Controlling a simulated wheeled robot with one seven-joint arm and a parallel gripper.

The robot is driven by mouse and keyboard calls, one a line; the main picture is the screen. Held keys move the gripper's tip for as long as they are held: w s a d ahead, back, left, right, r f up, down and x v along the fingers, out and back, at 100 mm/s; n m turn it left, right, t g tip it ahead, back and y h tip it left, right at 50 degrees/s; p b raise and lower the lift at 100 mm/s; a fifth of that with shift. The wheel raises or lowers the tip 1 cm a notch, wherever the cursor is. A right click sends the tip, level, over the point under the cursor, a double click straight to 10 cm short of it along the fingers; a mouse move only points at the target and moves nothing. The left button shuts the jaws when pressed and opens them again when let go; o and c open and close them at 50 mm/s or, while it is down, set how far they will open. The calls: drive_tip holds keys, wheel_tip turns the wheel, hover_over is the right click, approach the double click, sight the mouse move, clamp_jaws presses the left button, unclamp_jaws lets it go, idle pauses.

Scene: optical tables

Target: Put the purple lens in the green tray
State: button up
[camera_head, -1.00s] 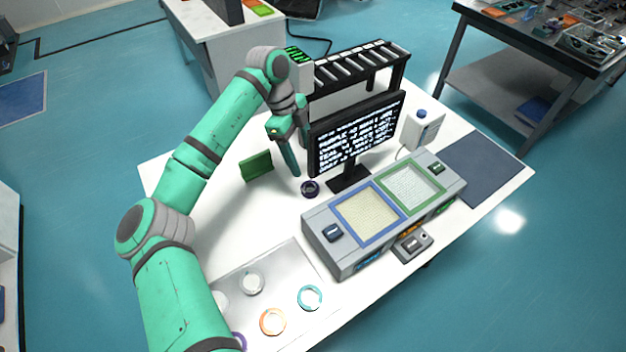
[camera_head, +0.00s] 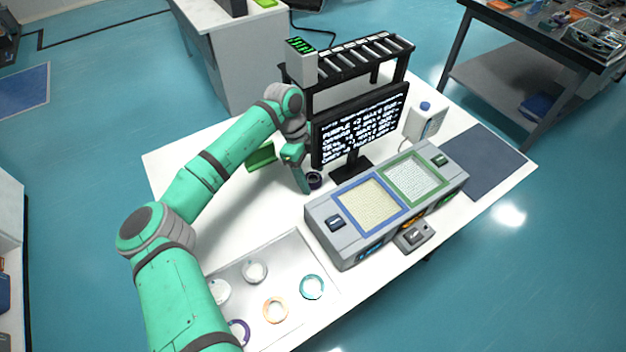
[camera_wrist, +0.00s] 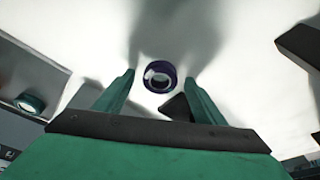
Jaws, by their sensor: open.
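A small dark purple ring-shaped lens (camera_head: 314,181) lies on the white table by the monitor's foot. In the wrist view the purple lens (camera_wrist: 160,76) lies between and just beyond the two fingertips. My gripper (camera_head: 304,186) points down beside it and partly covers its left side. In the wrist view my gripper (camera_wrist: 159,80) is open and empty, with a finger on each side of the lens. The green tray (camera_head: 440,187) is the green-framed, pale-floored compartment on the right of the grey box and looks empty. A second purple ring (camera_head: 239,331) lies on the flat metal tray, partly hidden by my arm.
The monitor (camera_head: 360,125) stands close to the right of my gripper, before a black roller rack (camera_head: 360,58). A blue-framed tray (camera_head: 370,207) adjoins the green one. A green block (camera_head: 261,156) lies behind my gripper. The metal tray (camera_head: 300,262) holds several rings.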

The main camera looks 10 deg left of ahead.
sight(316, 179)
drive_tip(key=c, duration=1.3)
drive_tip(key=shift+o, duration=0.2)
drive_tip(key=shift+r, duration=0.55)
wheel_tip(316, 179, up, 2)
drive_tip(key=shift+r, duration=0.15)
drive_tip(key=s+a, duration=1.2)
drive_tip(key=shift+s+a, duration=0.3)
drive_tip(key=shift+s, duration=0.1)
